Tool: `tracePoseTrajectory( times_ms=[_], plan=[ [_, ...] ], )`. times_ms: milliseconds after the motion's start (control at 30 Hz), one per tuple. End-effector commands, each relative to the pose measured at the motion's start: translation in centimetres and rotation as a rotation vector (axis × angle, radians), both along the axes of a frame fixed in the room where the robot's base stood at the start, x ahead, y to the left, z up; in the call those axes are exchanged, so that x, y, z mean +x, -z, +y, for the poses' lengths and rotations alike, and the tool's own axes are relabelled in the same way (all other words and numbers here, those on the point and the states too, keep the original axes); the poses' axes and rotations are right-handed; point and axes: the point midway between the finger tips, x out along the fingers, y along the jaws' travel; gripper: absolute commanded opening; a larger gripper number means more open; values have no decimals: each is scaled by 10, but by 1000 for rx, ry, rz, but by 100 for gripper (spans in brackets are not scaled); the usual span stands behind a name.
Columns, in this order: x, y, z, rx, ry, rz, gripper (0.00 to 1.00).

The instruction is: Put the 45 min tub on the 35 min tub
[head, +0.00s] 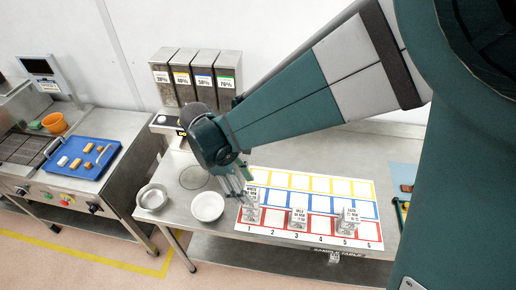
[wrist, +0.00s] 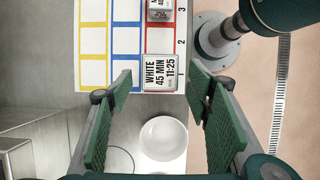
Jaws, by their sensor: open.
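The 45 min tub (wrist: 160,72) is a small white-labelled block reading "WHITE 45 MIN 11:25". It sits on the red row at column 1 of the grid mat, and shows in the head view (head: 250,215) below my gripper (head: 243,194). My gripper (wrist: 159,72) is open in the wrist view, its green-padded fingers on either side of that tub in the picture; I cannot tell the gap in height. Two more tubs stand on the red row, at column 3 (head: 298,217) and column 5 (head: 348,221). Their labels are too small to read surely, so I cannot tell which is 35 min.
The grid mat (head: 320,186) has yellow, blue and red rows, its other cells bare where visible. A white bowl (head: 207,206) and a metal bowl (head: 152,197) stand left of it. Several dispensers (head: 194,77) stand behind. A blue tray (head: 83,157) lies on the left bench.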

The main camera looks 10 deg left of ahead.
Motion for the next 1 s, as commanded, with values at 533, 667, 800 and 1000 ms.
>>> tracePoseTrajectory(
  times_ms=[533,667,800,1000],
  plan=[
    [0,-61,25,0,0,1,50],
    [0,-65,27,0,0,1,50],
    [0,-66,27,0,0,0,50],
    [0,-66,27,0,0,0,50]
  ],
)
